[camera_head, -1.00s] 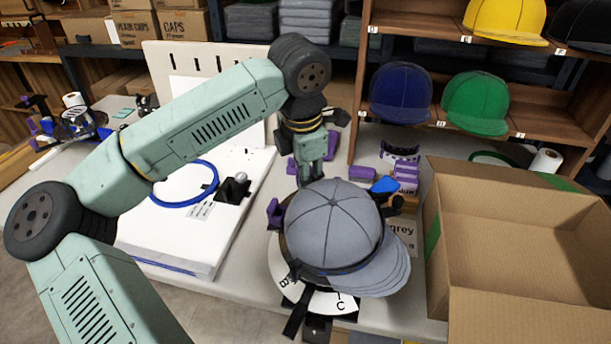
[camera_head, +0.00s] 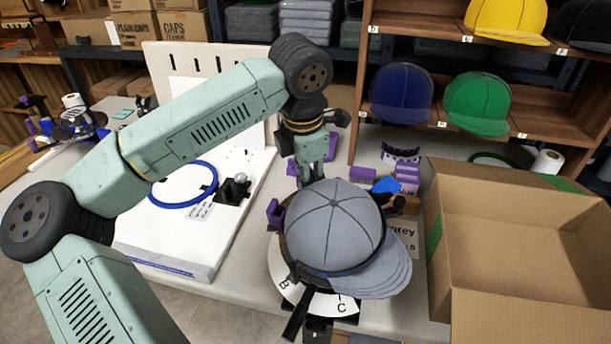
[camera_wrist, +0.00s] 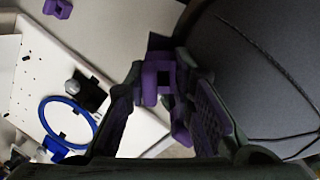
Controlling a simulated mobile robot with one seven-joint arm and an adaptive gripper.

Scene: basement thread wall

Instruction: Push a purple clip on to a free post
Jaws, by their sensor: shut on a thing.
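My gripper (camera_head: 312,178) points down just behind the grey cap (camera_head: 335,225), which sits on a round stand (camera_head: 345,305) with a white lettered rim. In the wrist view my gripper (camera_wrist: 160,80) is shut on a purple clip (camera_wrist: 151,88), held at its fingertips beside the dark cap (camera_wrist: 265,65). The cap hides the fingertips in the head view. Another purple clip (camera_head: 274,213) stands at the stand's left side; a purple piece (camera_wrist: 181,126) also shows between the fingers in the wrist view. I cannot tell whether the held clip touches a post.
A white board (camera_head: 165,250) with a blue ring (camera_head: 185,186) and a black mount lies to the left. Several purple clips (camera_head: 408,172) are stacked behind the cap, near a blue piece (camera_head: 386,186). An open cardboard box (camera_head: 475,290) stands close on the right.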

